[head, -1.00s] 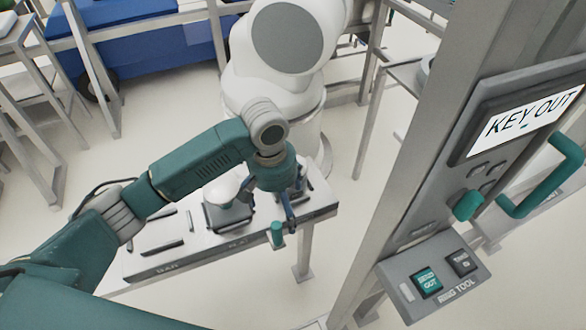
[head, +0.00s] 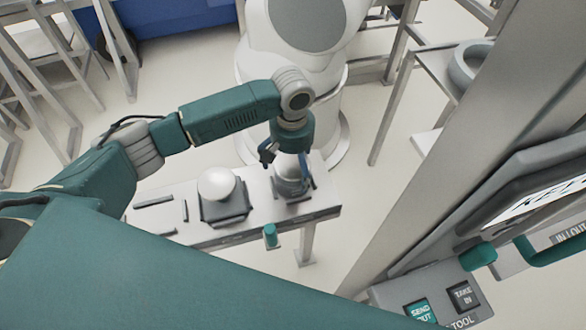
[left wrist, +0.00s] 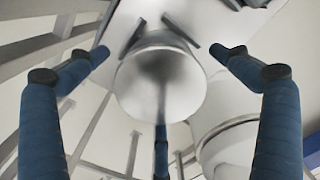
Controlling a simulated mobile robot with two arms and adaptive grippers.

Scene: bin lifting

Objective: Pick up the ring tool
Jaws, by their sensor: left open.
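My left gripper (head: 289,170) is open over the right end of a grey tool rack (head: 252,222). Its blue fingers are spread around a grey, round-topped tool (head: 290,187) on the rack. In the left wrist view this tool (left wrist: 162,85) shows as a shiny rounded shape between the open fingers (left wrist: 160,75), apart from the fingertips. I cannot tell from its shape whether it is the ring tool. My right gripper is not in view.
A white dome (head: 216,184) on a dark holder stands to the left on the rack. A green knob (head: 270,236) is on the rack's front. A control panel (head: 440,295) marked TOOL with buttons is lower right. A grey ring (head: 470,65) sits on a shelf.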

